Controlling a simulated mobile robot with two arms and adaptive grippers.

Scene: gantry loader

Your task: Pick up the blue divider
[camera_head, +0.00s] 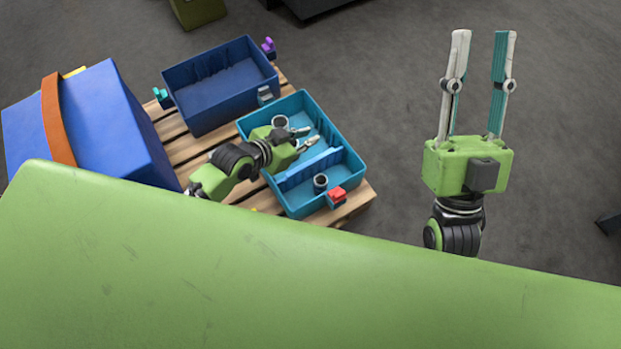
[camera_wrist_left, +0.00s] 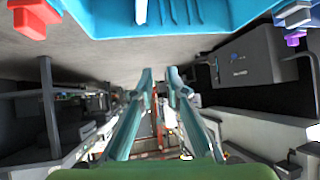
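The blue divider (camera_head: 318,161) is a light blue strip standing across the inside of the light blue bin (camera_head: 352,166). My left gripper (camera_head: 310,136) is over this bin, close to the divider on its far side in the head view. Its two fingers are apart, and the wrist view shows a narrow empty gap between the tips (camera_wrist_left: 160,76). I cannot tell the gripper's height above the bin. My right gripper (camera_head: 482,40) is open and empty, pointing up at the right, far from the bin. My left arm hides part of the bin.
Grey cylindrical parts, one of them a dark ring (camera_head: 320,182), lie in the light blue bin. A dark blue bin (camera_head: 220,88) stands behind it on the wooden pallet (camera_head: 355,201). A blue box with an orange strap (camera_head: 58,120) is at left. Floor is clear around my right gripper.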

